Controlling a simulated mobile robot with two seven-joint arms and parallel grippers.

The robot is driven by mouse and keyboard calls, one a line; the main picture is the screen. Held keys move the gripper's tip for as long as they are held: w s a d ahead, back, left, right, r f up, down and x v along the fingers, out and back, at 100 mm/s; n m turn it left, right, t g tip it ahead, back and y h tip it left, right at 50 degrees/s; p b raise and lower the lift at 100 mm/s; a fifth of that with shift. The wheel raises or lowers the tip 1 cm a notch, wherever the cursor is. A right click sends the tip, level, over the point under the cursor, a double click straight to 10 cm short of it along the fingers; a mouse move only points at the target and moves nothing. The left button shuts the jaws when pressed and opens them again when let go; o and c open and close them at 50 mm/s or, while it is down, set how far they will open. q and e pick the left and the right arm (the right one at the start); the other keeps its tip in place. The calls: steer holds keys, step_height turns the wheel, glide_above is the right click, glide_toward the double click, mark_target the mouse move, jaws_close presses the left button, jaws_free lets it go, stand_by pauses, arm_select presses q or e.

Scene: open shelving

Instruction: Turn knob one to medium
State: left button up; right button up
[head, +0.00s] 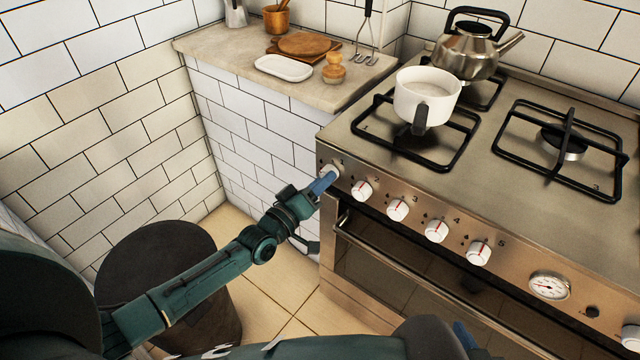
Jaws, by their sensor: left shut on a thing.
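Knob one (329,170) is the leftmost white knob on the stove's steel front panel, beside the printed 1. My left gripper (323,182) has its blue fingers shut on it and hides most of it, so its pointer angle cannot be read. The stove (470,170) carries a white pot (426,92) on its front left burner. A dark part of my right arm shows at the bottom edge, with a bit of blue (466,336) that seems to be my right gripper; its finger gap cannot be made out.
More white knobs (397,209) with red marks run rightward to a round dial (549,286). The oven door handle (400,262) runs below them. A steel kettle (470,50) stands at the back. The counter (215,45) holds a white dish (284,68) and wooden boards (303,44).

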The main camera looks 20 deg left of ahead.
arm_select(q)
steer(key=shift+s+d+n+t+y+b, duration=0.15)
steer(key=shift+n+b, duration=0.35)
steer(key=shift+n, duration=2)
steer(key=shift+w+n+t+y+b, duration=0.2)
steer(key=shift+n+b, duration=0.3)
steer(key=shift+n, duration=2)
arm_select(e)
steer(key=shift+s+d, duration=0.4)
steer(key=shift+d, duration=0.1)
steer(key=shift+t, duration=0.3)
arm_select(q)
steer(key=o, duration=1)
arm_select(e)
steer(key=shift+w+r, duration=0.1)
